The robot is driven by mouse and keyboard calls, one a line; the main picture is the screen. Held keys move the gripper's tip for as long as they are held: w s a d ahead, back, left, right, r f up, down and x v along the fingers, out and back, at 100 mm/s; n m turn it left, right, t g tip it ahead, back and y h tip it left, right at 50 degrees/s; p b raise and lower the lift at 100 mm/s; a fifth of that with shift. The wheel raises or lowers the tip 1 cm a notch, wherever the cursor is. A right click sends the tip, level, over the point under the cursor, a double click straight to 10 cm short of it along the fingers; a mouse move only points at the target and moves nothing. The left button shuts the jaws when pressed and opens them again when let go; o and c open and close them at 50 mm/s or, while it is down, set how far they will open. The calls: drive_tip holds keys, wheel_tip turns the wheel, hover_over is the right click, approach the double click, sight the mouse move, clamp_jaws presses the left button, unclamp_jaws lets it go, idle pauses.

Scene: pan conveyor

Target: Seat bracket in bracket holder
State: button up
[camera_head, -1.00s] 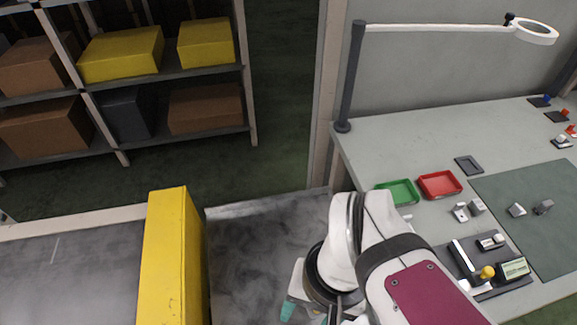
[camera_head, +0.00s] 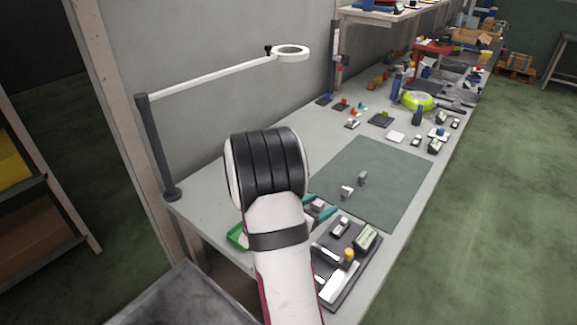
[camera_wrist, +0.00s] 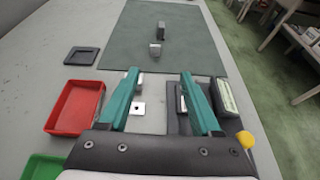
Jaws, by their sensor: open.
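My gripper (camera_wrist: 160,74) is open and empty above the bench, its two teal fingers wide apart; in the head view its tips (camera_head: 320,212) show just past my wrist. A silver metal piece with a hole, apparently the bracket (camera_wrist: 138,108), lies on the bench beneath the left finger, which partly covers it. A dark fixture board (camera_wrist: 178,122) is under and right of the right finger, with a green-faced box (camera_wrist: 226,97) and a yellow knob (camera_wrist: 245,139). A dark square recessed plate (camera_wrist: 82,56) lies far left. I cannot tell which one is the bracket holder.
A red tray (camera_wrist: 75,108) and a green tray (camera_wrist: 43,168) stand left of my gripper. A green mat (camera_head: 390,165) ahead carries two small metal pieces and is otherwise mostly clear. A lamp post (camera_head: 157,150) rises at the bench's left corner.

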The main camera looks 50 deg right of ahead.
sight(345, 191)
drive_tip(key=x, duration=1)
drive_tip(key=w+x, duration=0.1)
drive_tip(key=x, duration=0.4)
drive_tip(key=shift+d+f, duration=0.25)
drive_tip(key=shift+f, duration=0.2)
clamp_jaws()
